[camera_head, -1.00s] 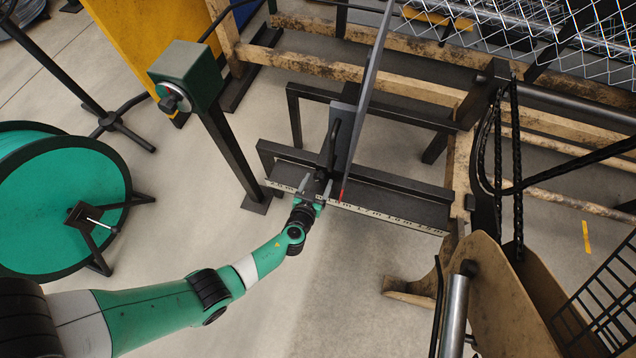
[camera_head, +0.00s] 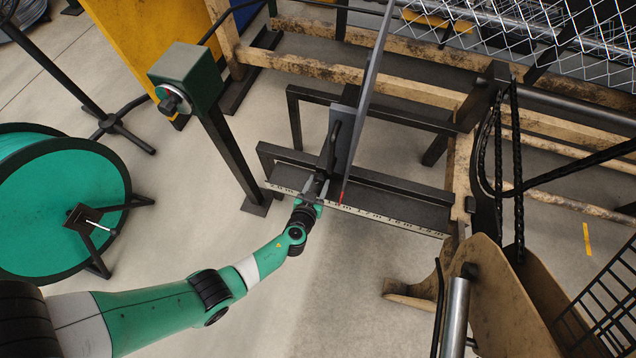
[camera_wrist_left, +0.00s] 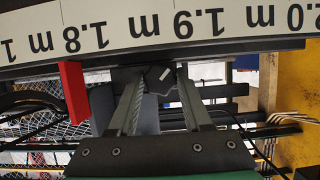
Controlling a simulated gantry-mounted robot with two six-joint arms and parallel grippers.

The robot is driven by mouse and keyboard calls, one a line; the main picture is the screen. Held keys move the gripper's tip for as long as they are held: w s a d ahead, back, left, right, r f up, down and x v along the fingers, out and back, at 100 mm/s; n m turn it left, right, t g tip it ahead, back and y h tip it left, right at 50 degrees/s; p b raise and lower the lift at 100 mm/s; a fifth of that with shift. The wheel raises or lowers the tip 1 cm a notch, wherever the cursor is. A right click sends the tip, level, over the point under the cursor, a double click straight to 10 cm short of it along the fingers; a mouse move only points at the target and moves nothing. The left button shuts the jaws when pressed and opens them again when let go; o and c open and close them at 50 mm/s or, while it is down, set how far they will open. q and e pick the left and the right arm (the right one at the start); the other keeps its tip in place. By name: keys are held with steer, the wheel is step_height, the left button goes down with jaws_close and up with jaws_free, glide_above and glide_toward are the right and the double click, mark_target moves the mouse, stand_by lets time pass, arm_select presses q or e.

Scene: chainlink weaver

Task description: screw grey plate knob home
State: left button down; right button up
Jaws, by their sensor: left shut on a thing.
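The grey plate (camera_head: 366,95) stands upright across a dark rail, with a red pointer (camera_head: 342,197) at its foot beside a white printed scale (camera_head: 390,217). My left gripper (camera_head: 317,186) is at the near side of the rail, just left of the pointer. In the left wrist view its two fingers (camera_wrist_left: 157,80) are shut on a small dark knob (camera_wrist_left: 158,74) under the scale strip (camera_wrist_left: 130,28). The red pointer (camera_wrist_left: 73,92) is left of the fingers there. In the head view the fingers mostly hide the knob. My right gripper is not in view.
A green box with a dial (camera_head: 187,75) on a post stands left of the rail. A green reel (camera_head: 60,205) is at the far left. A wooden frame (camera_head: 420,92) and wire mesh (camera_head: 540,40) lie behind. Floor in front of the rail is clear.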

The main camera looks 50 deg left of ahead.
arm_select(q)
steer(key=m+g+y, duration=0.1)
steer(key=m, duration=0.1)
steer(key=shift+d+m+y, duration=0.1)
steer(key=shift+m+y, duration=0.2)
steer(key=shift+m, duration=0.1)
steer(key=shift+m+y, duration=0.7)
steer(key=shift+m, duration=0.2)
steer(key=shift+c, duration=1.8)
jaws_free()
